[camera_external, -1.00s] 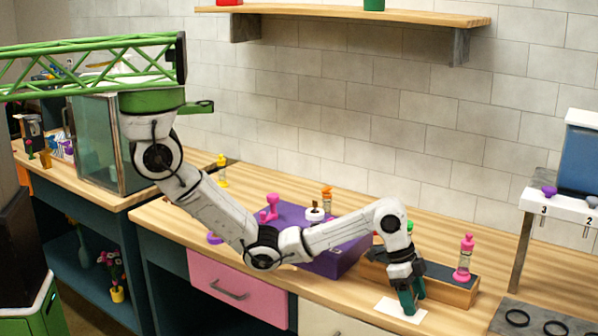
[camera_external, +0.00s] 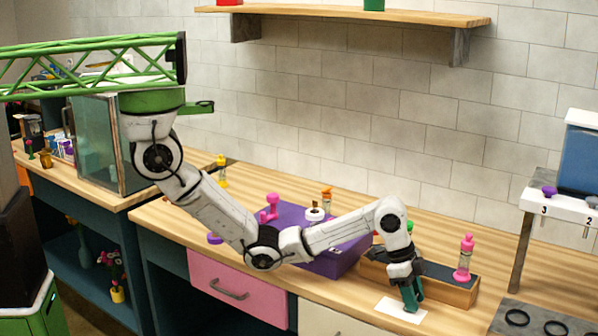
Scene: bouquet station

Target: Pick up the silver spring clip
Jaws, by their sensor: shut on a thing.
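My gripper (camera_external: 411,295) points down over a white card (camera_external: 392,311) on the wooden counter, at the front edge near the wooden box. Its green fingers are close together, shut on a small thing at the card. I take this to be the silver spring clip, but it is hidden by the fingers and too small to make out. The fingertips are at or just above the card.
A wooden box with a dark top (camera_external: 455,290) stands right behind my gripper, with a pink bottle (camera_external: 465,258) on it. A purple box (camera_external: 335,262) is to the left. A rack (camera_external: 560,210) stands at the right.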

